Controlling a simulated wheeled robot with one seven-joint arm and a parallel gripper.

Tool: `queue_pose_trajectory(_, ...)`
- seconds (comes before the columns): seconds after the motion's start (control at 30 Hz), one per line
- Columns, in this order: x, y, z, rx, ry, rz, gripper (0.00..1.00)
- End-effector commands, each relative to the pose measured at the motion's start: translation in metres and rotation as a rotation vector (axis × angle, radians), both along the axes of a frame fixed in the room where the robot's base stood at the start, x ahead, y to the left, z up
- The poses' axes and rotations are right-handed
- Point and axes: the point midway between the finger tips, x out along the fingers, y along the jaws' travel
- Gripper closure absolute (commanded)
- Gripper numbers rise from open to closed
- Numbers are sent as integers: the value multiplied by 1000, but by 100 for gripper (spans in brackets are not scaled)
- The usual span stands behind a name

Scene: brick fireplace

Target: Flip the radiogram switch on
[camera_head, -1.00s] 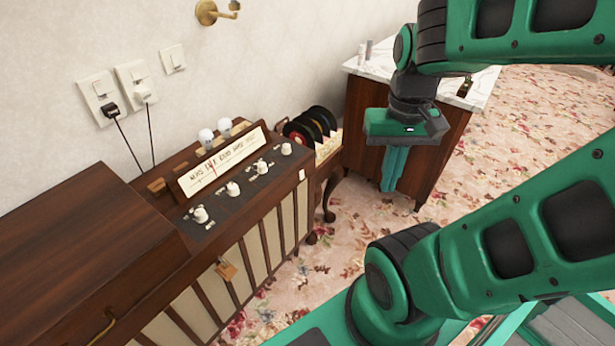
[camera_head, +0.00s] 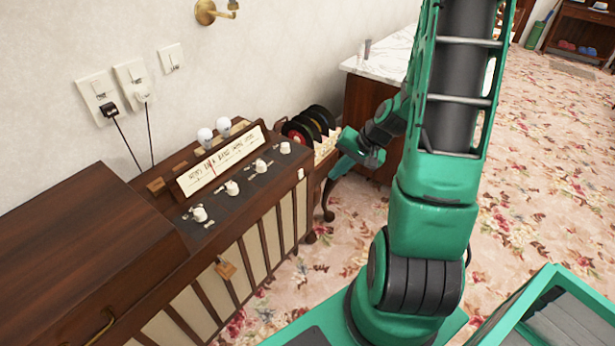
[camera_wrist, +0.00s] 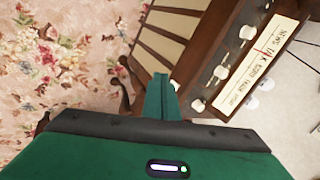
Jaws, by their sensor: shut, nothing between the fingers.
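The radiogram (camera_head: 255,225) is a dark wooden cabinet against the wall on the left. Its top panel has a lit-looking white dial (camera_head: 222,160) and several white knobs (camera_head: 232,187). Above it on the wall are a switched socket with a black plug (camera_head: 97,97), one with a white plug (camera_head: 132,76) and a smaller switch plate (camera_head: 171,58). Which one is the radiogram switch, and its position, I cannot tell. My gripper (camera_head: 338,168) is right of the radiogram, apart from it. In the wrist view its fingers (camera_wrist: 160,96) are shut and empty, with the radiogram (camera_wrist: 200,40) beyond.
Records (camera_head: 312,125) stand in a rack beside the radiogram's right end. A marble-topped cabinet (camera_head: 385,60) stands behind my arm. A brass wall fitting (camera_head: 208,12) is above the switches. Floral carpet (camera_head: 545,160) lies open on the right.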

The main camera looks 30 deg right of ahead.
Motion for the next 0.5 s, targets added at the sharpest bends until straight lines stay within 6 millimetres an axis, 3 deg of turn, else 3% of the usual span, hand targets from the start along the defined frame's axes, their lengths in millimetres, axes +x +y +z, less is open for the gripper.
queue_pose_trajectory(0.03,6,-5,-13,38,-21,-47,100)
queue_pose_trajectory(0.2,27,-20,-36,133,-111,-190,100)
queue_pose_trajectory(0.5,41,-34,-50,204,-178,-309,100)
